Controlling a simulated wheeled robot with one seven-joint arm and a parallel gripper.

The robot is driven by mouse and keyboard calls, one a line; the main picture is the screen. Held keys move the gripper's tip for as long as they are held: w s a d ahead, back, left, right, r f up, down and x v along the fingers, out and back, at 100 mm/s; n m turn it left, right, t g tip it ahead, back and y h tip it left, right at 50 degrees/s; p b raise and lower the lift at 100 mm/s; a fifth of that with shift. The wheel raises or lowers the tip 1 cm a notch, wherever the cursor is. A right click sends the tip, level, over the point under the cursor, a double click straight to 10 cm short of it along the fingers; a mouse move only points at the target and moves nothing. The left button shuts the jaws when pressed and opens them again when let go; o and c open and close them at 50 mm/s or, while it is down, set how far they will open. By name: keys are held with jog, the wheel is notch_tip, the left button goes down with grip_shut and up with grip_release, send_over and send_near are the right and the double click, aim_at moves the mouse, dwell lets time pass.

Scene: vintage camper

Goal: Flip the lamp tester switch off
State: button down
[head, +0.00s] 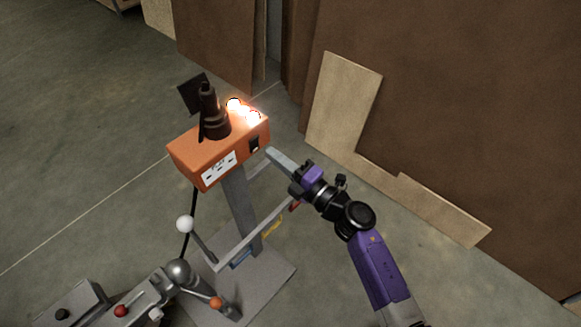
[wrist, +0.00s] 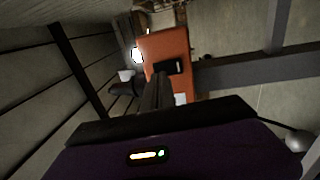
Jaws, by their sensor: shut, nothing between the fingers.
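The lamp tester (head: 190,155) is an orange box on a grey post, with lit bulbs (head: 246,110) glowing on its top. A black rocker switch (head: 254,144) sits at the right end of its front face. In the wrist view the orange box (wrist: 158,47) shows ahead, with the black switch (wrist: 172,67) on it. My gripper (head: 272,153) is shut and empty, its fingertips just right of and slightly below the switch. In the wrist view my gripper fingers (wrist: 158,82) point at the box near the switch. Whether they touch it I cannot tell.
A black lamp (head: 211,110) stands on top of the box. A white panel with sockets (head: 219,165) is left of the switch. A lever with a white ball (head: 185,224) is below. Brown boards (head: 450,100) lean at the right. Floor at the left is clear.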

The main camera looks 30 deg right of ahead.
aim_at(256, 140)
jog(key=shift+x, duration=1.8)
jog(key=shift+w+a+r, duration=0.1)
jog(key=shift+w+r, duration=0.1)
